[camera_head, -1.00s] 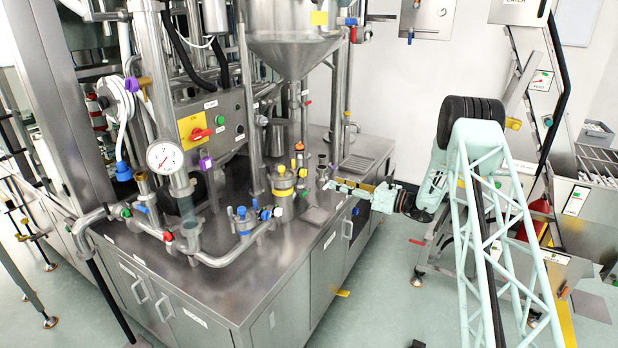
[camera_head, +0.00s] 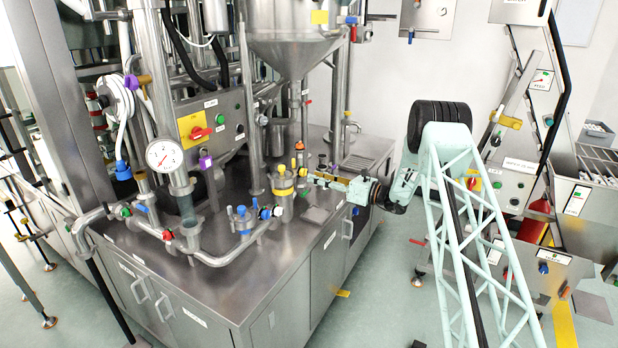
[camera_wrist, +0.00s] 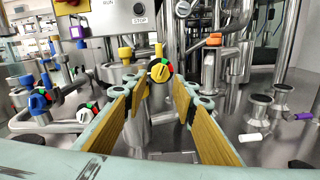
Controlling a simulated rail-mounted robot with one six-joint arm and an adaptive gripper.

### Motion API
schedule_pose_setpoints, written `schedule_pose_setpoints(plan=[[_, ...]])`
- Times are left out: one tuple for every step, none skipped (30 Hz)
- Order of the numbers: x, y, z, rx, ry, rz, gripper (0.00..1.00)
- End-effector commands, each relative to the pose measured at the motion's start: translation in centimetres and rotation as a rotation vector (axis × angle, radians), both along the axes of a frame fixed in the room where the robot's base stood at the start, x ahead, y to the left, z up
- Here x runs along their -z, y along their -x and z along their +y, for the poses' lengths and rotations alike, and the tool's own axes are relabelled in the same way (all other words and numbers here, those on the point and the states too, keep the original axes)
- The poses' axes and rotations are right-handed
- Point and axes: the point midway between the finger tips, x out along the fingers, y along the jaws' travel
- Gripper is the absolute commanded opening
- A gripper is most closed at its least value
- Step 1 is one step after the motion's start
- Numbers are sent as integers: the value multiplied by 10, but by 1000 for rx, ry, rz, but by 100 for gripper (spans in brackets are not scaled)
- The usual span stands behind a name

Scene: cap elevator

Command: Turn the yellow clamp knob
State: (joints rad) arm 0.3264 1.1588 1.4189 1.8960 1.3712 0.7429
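The yellow clamp knob (camera_wrist: 160,71), with red and green marks on its edge, shows in the wrist view just beyond my fingertips, near the middle between them. My gripper (camera_wrist: 160,90) is open, with its tan-padded fingers apart and nothing between them. In the head view my gripper (camera_head: 312,180) reaches from the right to the steel canister with a yellow band (camera_head: 283,192). The knob is too small there to make out clearly. I see no clear contact between the fingers and the knob.
An orange-handled valve (camera_wrist: 214,40) and steel fittings (camera_wrist: 258,105) stand at right. In the head view pipes (camera_head: 215,260) and a pressure gauge (camera_head: 165,155) are left of the canister.

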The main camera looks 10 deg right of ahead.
Motion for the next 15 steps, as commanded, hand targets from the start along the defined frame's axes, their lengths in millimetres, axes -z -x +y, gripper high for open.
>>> schedule_pose_setpoints(plan=[[0,-4,6,-1,0,-2,26],[0,-6,8,-1,-1,-1,26],[0,-9,12,-1,-1,-1,26],[0,-11,14,-1,-1,1,26],[0,-13,17,-2,-1,0,26],[0,-16,20,-2,0,0,26],[0,-18,21,-1,0,0,26],[0,-19,23,-1,0,0,26],[0,-21,25,-1,0,0,26],[0,-22,26,0,0,0,26],[0,-23,27,0,0,0,26],[0,-24,28,0,0,0,26],[0,-24,29,0,0,0,26],[0,-25,29,0,0,0,26],[0,-25,30,0,0,0,26]])
